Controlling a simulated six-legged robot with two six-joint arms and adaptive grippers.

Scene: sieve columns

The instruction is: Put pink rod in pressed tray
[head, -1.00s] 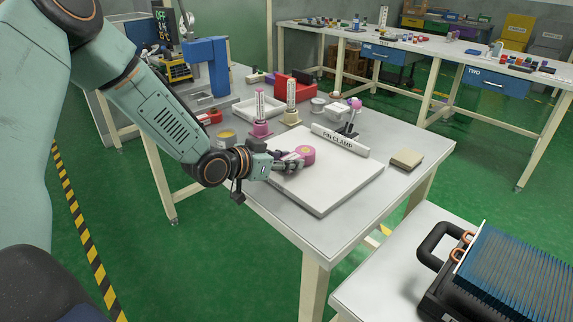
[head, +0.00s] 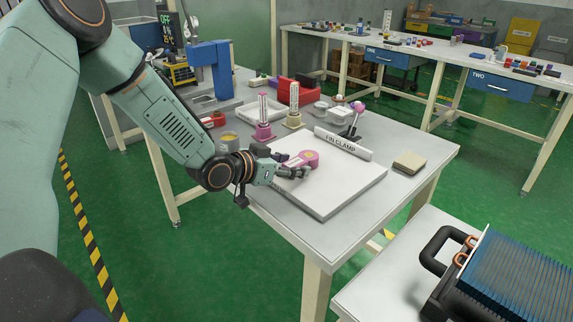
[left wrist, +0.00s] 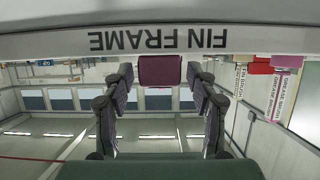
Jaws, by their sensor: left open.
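A short pink cylinder (head: 309,158) with a tan ring on its end, probably the pink rod, is over the pale board (head: 335,190). My left gripper (head: 300,173) is open beside its near side, low over the board. In the left wrist view a dark magenta block (left wrist: 160,70) shows between and beyond the open fingers (left wrist: 160,95). I see no clear grip on it. A shallow white tray (head: 246,112) stands behind the columns; another lies beneath the blue press (head: 212,72). I cannot tell which is the pressed tray. My right gripper is not in view.
A pink-based column (head: 263,131) and a tan-based column (head: 292,121) stand upright behind the board. A white lettered bar (head: 342,144) lies along its far edge. A red bin (head: 298,91) stands farther back.

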